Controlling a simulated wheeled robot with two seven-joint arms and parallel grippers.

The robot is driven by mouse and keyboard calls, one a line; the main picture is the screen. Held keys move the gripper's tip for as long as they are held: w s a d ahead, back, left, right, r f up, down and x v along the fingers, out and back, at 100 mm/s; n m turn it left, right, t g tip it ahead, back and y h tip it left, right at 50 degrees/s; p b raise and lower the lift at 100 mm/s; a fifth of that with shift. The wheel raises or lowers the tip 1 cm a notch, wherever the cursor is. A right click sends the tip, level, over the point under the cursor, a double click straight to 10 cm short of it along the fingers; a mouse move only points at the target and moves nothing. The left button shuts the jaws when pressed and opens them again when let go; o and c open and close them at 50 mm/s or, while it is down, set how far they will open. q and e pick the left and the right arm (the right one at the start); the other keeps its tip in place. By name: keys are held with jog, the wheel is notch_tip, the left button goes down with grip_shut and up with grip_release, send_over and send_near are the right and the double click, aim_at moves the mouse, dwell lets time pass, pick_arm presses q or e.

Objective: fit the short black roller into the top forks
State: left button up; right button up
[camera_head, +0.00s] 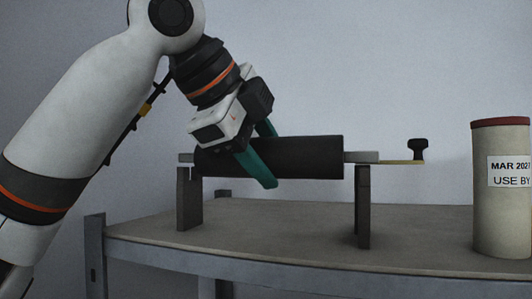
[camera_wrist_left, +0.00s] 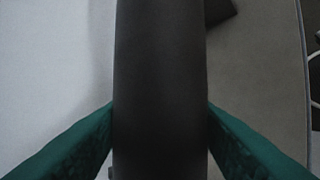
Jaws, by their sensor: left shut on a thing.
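The short black roller (camera_head: 300,158) lies level across the two upright forks in the head view. Its pale left shaft end is at the top of the left fork (camera_head: 190,205). Its right shaft end is at the top of the right fork (camera_head: 363,215). I cannot tell how deep the shaft ends sit in the slots. My left gripper (camera_head: 268,160) has its green fingers shut around the roller, left of its middle. In the left wrist view the roller (camera_wrist_left: 160,80) runs upright between both fingers (camera_wrist_left: 160,140). My right gripper is not in view.
A crank with a black knob (camera_head: 418,150) sticks out to the right of the right fork. A cream canister (camera_head: 500,215) with a red top and a date label stands at the right on the table (camera_head: 290,230). The tabletop between forks and canister is clear.

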pick_arm(q)
jog(key=shift+f+b, duration=0.65)
jog(key=shift+f, duration=0.6)
jog(key=o, duration=1.4)
jog(key=shift+c, duration=0.2)
jog(key=shift+s+a, duration=0.1)
jog(key=shift+s+a+r, duration=0.15)
jog(key=shift+r, duration=0.1)
jog(key=b+v, duration=0.2)
jog(key=v, duration=0.9)
